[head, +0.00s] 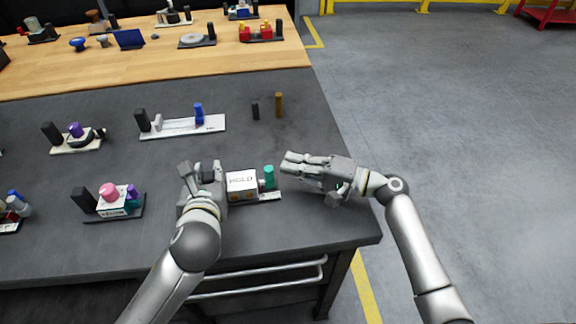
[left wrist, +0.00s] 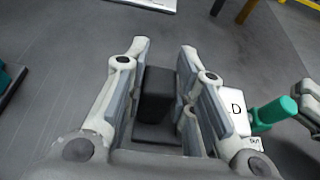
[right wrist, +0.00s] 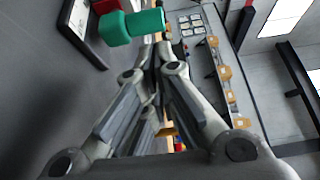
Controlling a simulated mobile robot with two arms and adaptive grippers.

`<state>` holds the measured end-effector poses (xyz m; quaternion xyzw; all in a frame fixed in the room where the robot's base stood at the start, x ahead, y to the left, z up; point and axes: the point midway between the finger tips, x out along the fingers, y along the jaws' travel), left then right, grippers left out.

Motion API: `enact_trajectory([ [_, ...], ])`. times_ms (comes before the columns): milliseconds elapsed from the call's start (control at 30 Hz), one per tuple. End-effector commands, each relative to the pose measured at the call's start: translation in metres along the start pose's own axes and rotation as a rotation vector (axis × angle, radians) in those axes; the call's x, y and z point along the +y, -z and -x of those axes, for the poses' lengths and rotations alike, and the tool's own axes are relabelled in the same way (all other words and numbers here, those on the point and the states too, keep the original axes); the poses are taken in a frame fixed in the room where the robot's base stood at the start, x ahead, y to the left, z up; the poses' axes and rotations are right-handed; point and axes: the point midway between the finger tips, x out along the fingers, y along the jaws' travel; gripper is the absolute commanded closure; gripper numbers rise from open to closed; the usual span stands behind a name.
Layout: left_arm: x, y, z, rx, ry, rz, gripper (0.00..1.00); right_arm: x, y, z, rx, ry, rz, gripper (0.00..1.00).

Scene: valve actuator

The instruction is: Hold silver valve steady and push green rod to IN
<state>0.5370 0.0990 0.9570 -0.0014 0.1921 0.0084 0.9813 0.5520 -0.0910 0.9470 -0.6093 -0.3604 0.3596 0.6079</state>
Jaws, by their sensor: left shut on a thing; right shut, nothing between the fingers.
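The valve is a pale box (head: 242,182) with dark lettering, on a light base plate near the table's front right. My left gripper (head: 203,170) is shut on the black post (left wrist: 156,95) at the left end of this unit. The box (left wrist: 236,108) and green rod (left wrist: 272,114) lie just right of its fingers in the left wrist view. My right gripper (head: 290,163) is shut and empty, its fingertips close to the rod's right side; contact is unclear.
A pink-and-purple unit (head: 110,197) stands to the left. A blue-handled slider unit (head: 185,125) is farther back. Two small pegs, one black (head: 255,111) and one brown (head: 279,104), stand behind the rod. The table's right edge is close to my right gripper.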

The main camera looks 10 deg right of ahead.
Motion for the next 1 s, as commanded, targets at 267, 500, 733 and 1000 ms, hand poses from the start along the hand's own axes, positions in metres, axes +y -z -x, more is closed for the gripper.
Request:
enact_trajectory([
  [267,-0.001,0.009,-0.001,0.021,0.000,0.002,1.00,0.002,0.016,0.060,0.006,-0.006,0.001,1.00],
  [500,-0.001,0.009,-0.001,0.021,0.000,0.002,1.00,0.001,0.016,0.103,0.006,-0.004,0.002,1.00],
  [733,-0.001,0.009,-0.001,0.021,0.000,0.002,1.00,0.001,0.016,0.117,0.005,-0.002,0.002,1.00],
  [1000,-0.001,0.008,-0.001,0.020,0.000,0.001,0.71,0.001,0.016,0.117,0.005,-0.002,0.003,1.00],
])
